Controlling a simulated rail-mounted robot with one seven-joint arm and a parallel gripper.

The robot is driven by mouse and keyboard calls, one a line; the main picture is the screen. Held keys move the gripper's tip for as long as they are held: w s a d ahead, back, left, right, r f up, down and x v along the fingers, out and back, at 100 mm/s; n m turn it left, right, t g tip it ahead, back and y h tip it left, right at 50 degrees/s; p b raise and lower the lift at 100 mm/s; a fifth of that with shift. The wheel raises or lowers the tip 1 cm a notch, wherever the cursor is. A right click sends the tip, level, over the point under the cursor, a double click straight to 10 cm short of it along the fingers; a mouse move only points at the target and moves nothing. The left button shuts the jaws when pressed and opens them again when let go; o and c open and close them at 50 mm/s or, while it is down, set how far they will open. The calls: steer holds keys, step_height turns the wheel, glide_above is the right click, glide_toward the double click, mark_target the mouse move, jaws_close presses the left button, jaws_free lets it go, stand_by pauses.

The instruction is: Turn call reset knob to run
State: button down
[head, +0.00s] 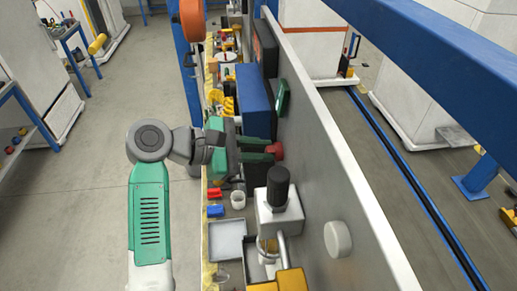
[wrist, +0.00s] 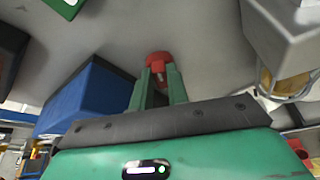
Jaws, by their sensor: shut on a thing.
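The red knob (head: 277,150) sits on the grey upright panel (head: 345,200) in the head view. It also shows in the wrist view (wrist: 158,59), at the tips of my green fingers, with a small light mark on its face. My gripper (head: 262,152) reaches across to the panel from the left, its two fingers on either side of the knob. In the wrist view my gripper (wrist: 159,78) is shut on the knob. The knob's sides are partly hidden by the fingers.
A blue box (head: 254,90) stands beyond my gripper against the panel. A white box with a black cylinder (head: 278,187) stands nearer. Below are a white cup (head: 238,199) and a grey tray (head: 227,241). A round white knob (head: 338,238) is on the panel.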

steer(key=shift+w+n+g, duration=0.2)
steer(key=shift+n+g, duration=0.35)
steer(key=shift+n, duration=0.2)
steer(key=shift+w+n+g, duration=0.15)
steer(key=shift+n+g, duration=0.4)
steer(key=shift+n, duration=0.2)
steer(key=c, duration=1.4)
jaws_free()
steer(key=shift+d, duration=0.1)
steer(key=shift+o, duration=0.2)
steer(key=shift+r, duration=0.1)
steer(key=b+v, duration=0.1)
steer(key=v, duration=0.7)
